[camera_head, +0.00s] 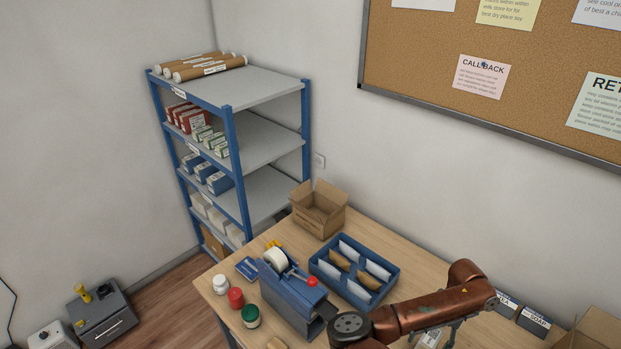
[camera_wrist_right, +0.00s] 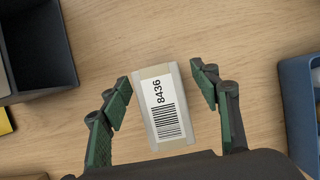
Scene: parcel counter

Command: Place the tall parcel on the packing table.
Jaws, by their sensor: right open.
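A parcel with a white label, a barcode and the number 8436 (camera_wrist_right: 164,106) is on the wooden table (camera_wrist_right: 240,35) in the right wrist view. I see it from above, so I cannot tell its height. My right gripper (camera_wrist_right: 160,84) is open, with one finger on each side of the parcel and a gap at each side. In the head view the parcel (camera_head: 431,338) shows only in part at the bottom edge, below my right arm. The table (camera_head: 400,235) stands against the wall. My left gripper is in neither view.
A blue divided tray (camera_head: 325,268) holds envelopes. An open carton (camera_head: 319,222), a tape dispenser (camera_head: 290,300) and small jars (camera_head: 236,298) stand on the table. Dark bins (camera_head: 533,321) and another carton (camera_head: 597,330) are at the right. A blue shelf (camera_head: 238,150) stands behind.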

